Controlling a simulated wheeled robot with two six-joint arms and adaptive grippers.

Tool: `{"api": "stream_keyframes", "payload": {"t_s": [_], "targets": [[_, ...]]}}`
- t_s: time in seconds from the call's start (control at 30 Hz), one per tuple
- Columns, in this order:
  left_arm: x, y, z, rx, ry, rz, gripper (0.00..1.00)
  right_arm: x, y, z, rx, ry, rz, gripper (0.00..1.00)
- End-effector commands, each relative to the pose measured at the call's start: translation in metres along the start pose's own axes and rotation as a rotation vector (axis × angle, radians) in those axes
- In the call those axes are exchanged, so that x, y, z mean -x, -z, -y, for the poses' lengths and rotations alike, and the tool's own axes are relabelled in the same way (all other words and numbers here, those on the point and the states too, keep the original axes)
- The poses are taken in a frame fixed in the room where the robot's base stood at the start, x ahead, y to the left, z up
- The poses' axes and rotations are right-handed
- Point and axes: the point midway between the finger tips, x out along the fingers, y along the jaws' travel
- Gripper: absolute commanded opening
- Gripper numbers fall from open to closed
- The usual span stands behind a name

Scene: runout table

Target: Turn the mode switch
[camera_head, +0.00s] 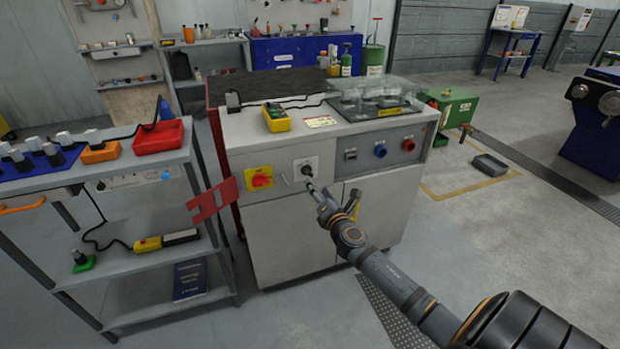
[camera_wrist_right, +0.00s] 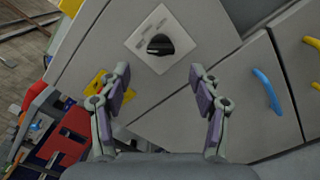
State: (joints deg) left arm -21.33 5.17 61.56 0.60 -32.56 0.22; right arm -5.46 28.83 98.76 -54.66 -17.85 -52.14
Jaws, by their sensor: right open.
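The mode switch is a black rotary knob (camera_wrist_right: 160,45) on a square white plate with small markings on the cabinet front. A pale mark shows on the knob's left side in the right wrist view. In the head view its plate (camera_head: 306,168) is on the upper front of the grey cabinet (camera_head: 290,240). My right gripper (camera_wrist_right: 159,75) is open, with one finger to each side and the knob lying ahead between them, apart from both fingertips. In the head view the right gripper (camera_head: 313,187) is just below and in front of the plate. My left gripper is not in view.
A red bracket (camera_head: 212,200) sticks out at the cabinet's left, beside a shelf cart (camera_head: 160,312).

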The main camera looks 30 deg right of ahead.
Motion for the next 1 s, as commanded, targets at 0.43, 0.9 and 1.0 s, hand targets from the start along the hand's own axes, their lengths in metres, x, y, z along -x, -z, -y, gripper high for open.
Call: {"api": "stream_keyframes", "payload": {"t_s": [0.43,0.9,1.0], "targets": [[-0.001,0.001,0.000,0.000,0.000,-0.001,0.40,-0.075,0.001,0.001,-0.003,0.001,-0.001,0.64],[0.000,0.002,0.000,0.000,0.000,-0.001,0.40,-0.078,0.001,0.001,-0.003,0.001,-0.001,0.41],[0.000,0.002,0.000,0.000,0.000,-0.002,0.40,-0.078,0.001,0.001,-0.003,0.001,-0.001,0.27]]}}
